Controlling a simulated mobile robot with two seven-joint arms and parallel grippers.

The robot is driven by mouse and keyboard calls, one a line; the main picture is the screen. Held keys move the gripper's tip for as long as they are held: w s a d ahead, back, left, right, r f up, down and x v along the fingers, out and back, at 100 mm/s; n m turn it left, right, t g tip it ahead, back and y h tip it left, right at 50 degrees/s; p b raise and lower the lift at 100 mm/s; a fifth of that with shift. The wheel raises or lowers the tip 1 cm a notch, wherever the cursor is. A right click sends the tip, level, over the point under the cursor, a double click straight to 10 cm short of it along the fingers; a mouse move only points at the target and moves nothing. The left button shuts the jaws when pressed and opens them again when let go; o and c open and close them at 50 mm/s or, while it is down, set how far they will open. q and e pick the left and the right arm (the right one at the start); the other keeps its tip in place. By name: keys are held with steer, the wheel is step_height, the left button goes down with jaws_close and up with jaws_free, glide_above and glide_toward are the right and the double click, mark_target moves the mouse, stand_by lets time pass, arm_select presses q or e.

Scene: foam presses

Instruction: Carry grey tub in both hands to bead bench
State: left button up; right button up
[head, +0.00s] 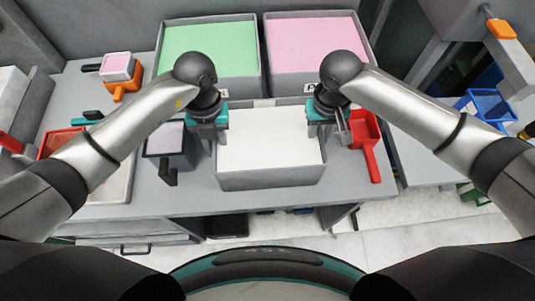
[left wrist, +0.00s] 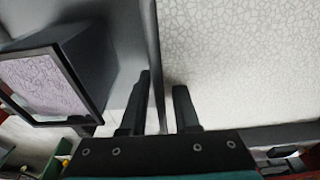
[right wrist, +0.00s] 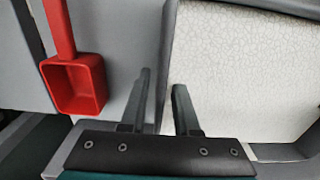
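The grey tub (head: 270,179), filled with white beads, stands on the grey bench (head: 345,196) in front of two larger tubs. My left gripper (head: 213,135) is at its left wall. In the left wrist view the fingers (left wrist: 160,105) stand apart, with the tub's thin wall (left wrist: 156,60) between them and a gap visible beside it. My right gripper (head: 322,132) is at the right wall. In the right wrist view its fingers (right wrist: 160,105) are also apart on either side of the wall (right wrist: 167,55). I cannot tell which bench is the bead bench.
A green-filled tub (head: 210,48) and a pink-filled tub (head: 316,42) stand behind. A red scoop (head: 368,145) lies close to the right wall. A dark-handled square container (head: 167,145) stands close to the left wall. A blue crate (head: 487,107) is at the right.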

arm_select(q)
steer(key=shift+o, duration=0.4)
arm_select(e)
steer(key=shift+o, duration=0.4)
arm_select(q)
steer(key=shift+r, duration=0.15)
steer(key=r, duration=0.3)
steer(key=w+r, duration=0.1)
steer(key=r, duration=0.7)
steer(key=shift+w+r, duration=0.2)
steer(key=shift+w, duration=0.2)
steer(key=shift+r, duration=0.1)
arm_select(e)
steer(key=shift+r, duration=0.3)
step_height(320, 180, up, 12)
steer(key=shift+f, duration=0.25)
arm_select(q)
steer(key=shift+s, duration=0.1)
arm_select(e)
steer(key=shift+s, duration=0.1)
